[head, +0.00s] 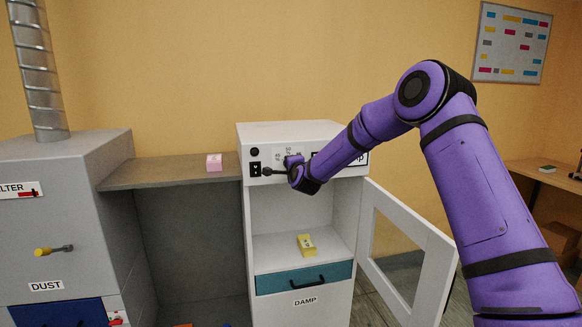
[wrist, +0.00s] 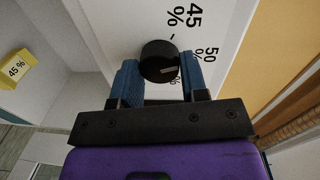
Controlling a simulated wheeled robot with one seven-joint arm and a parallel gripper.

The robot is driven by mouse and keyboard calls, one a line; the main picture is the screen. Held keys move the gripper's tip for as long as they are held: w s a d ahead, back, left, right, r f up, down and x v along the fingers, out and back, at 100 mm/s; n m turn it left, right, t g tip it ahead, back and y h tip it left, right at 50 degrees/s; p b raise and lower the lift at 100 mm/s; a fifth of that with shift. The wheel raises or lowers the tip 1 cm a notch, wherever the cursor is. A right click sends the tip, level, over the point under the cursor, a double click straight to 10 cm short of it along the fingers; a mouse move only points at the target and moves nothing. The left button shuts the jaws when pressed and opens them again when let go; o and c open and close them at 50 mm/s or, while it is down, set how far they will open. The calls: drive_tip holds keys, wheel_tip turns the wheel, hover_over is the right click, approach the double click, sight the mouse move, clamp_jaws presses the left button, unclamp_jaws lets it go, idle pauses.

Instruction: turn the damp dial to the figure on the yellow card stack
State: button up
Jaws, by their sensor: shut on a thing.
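The damp dial (wrist: 157,55) is a black round knob on the white cabinet's front panel. Its white mark points right, roughly towards the printed 50 %, away from the tick by 45 %. A third label is mostly hidden by a finger. My gripper (wrist: 160,80) is shut on the dial, one blue finger on each side. In the head view, my gripper (head: 291,165) is at the panel and hides the dial. The yellow card stack (head: 306,244) sits on the cabinet's open shelf. It reads 45 % in the wrist view (wrist: 15,70).
The cabinet door (head: 408,250) stands open to the right, below my arm. A teal drawer (head: 300,279) labelled DAMP is under the shelf. A pink card stack (head: 214,162) lies on the grey counter (head: 165,172). A grey dust unit (head: 60,220) stands left.

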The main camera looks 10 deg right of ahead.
drive_tip(key=shift+a+n+h, duration=0.1)
drive_tip(key=shift+n+h, duration=0.4)
drive_tip(key=shift+n, duration=3.4)
drive_tip(key=shift+f, duration=0.1)
drive_tip(key=o, duration=0.9)
drive_tip(key=shift+s, duration=0.1)
drive_tip(key=s, duration=1)
drive_tip(key=shift+s+a+r, duration=0.15)
drive_tip(key=shift+s+r, duration=0.15)
drive_tip(key=shift+r, duration=0.05)
